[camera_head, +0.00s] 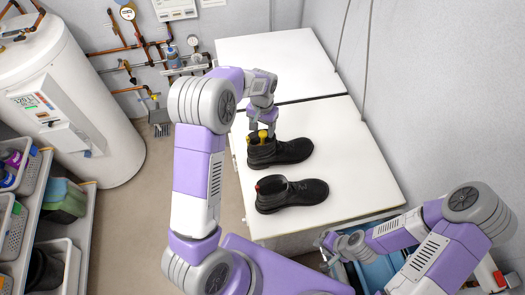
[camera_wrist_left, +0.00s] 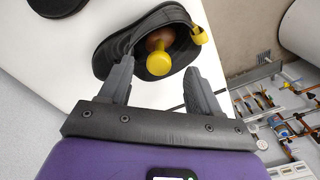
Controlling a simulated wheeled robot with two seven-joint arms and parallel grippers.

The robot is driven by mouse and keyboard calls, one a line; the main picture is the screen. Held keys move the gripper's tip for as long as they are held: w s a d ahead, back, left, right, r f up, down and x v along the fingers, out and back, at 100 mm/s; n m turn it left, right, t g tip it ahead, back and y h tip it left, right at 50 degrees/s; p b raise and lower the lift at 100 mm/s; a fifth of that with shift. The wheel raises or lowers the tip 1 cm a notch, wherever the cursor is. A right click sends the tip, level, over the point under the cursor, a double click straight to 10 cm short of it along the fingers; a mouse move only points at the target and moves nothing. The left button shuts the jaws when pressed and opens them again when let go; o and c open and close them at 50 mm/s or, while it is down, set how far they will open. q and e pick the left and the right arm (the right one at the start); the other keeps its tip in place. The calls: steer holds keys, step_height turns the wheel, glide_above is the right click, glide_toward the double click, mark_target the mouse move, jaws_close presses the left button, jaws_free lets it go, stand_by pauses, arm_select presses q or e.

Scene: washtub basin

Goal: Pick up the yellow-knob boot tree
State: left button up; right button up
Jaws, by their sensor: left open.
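The yellow-knob boot tree (camera_wrist_left: 158,62) sits inside the opening of the rear black boot (camera_head: 290,151), with its round yellow knob and a brown part showing. The rest is hidden in the boot. A smaller yellow piece (camera_wrist_left: 197,35) shows at the boot's rim. My left gripper (camera_head: 262,129) is open, right over this boot's opening. In the left wrist view its two fingers stand apart on either side of the knob, not closed on it. My right gripper (camera_head: 326,243) is low at the right, away from the boots; its jaw state is unclear.
A second black boot (camera_head: 300,193) with a red knob (camera_head: 258,187) lies nearer on the white worktop (camera_head: 350,150). The worktop is clear to the right. A blue tub (camera_head: 380,270) is below my right arm. Shelves with bins and a white tank stand left.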

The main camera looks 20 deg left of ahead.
arm_select(q)
step_height(320, 180, down, 3)
steer(key=shift+r+b, duration=0.15)
steer(key=shift+b, duration=0.5)
steer(key=shift+r, duration=0.1)
jaws_close()
